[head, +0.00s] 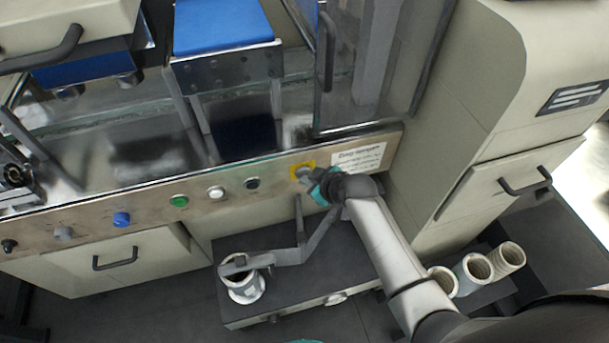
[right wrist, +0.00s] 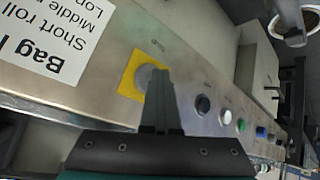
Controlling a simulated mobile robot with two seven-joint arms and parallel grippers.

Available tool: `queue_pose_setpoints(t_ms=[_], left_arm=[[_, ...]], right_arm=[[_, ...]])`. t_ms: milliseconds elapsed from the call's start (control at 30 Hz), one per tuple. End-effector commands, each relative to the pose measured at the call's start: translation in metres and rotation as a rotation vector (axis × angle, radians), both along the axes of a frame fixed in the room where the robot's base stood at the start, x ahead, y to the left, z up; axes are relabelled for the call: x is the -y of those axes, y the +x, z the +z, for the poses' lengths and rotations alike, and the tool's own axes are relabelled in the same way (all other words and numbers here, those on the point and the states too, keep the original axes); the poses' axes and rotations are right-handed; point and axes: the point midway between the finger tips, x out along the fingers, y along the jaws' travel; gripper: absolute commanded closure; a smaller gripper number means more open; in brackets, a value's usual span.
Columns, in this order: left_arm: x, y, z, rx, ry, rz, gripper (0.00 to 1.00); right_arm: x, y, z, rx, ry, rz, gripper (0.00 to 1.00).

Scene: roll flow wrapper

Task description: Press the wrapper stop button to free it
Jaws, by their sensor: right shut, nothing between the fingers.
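The wrapper's front panel (head: 225,190) carries a row of buttons. At its right end a grey round button on a yellow square plate (head: 303,171), which looks like the stop button, sits beside a white label. It also shows in the right wrist view (right wrist: 145,78). My right gripper (head: 312,180) is shut and empty, close to the yellow plate. In the right wrist view its fingertips (right wrist: 160,74) overlap the button's right edge; I cannot tell whether they touch it. My left gripper is not in view.
Left of the yellow plate are black, white, green and blue buttons (head: 122,219). A bent arm with a white roll holder (head: 243,285) stands below the panel. White rolls (head: 474,268) stand at the lower right. A beige cabinet (head: 465,110) rises at the right.

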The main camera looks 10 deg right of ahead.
Motion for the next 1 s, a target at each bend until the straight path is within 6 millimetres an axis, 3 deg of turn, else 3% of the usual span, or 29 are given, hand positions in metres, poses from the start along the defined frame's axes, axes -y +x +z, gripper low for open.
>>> queue_pose_setpoints(t_ms=[33, 367, 1000], left_arm=[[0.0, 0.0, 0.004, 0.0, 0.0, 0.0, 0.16], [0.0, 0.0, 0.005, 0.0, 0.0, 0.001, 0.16], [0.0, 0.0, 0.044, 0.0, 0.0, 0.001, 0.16]], right_arm=[[0.002, 0.004, 0.008, 0.02, -0.001, -0.004, 1.0], [0.002, 0.002, 0.008, 0.021, 0.0, -0.004, 1.0], [0.003, -0.059, 0.005, 0.008, 0.0, -0.002, 1.0]])
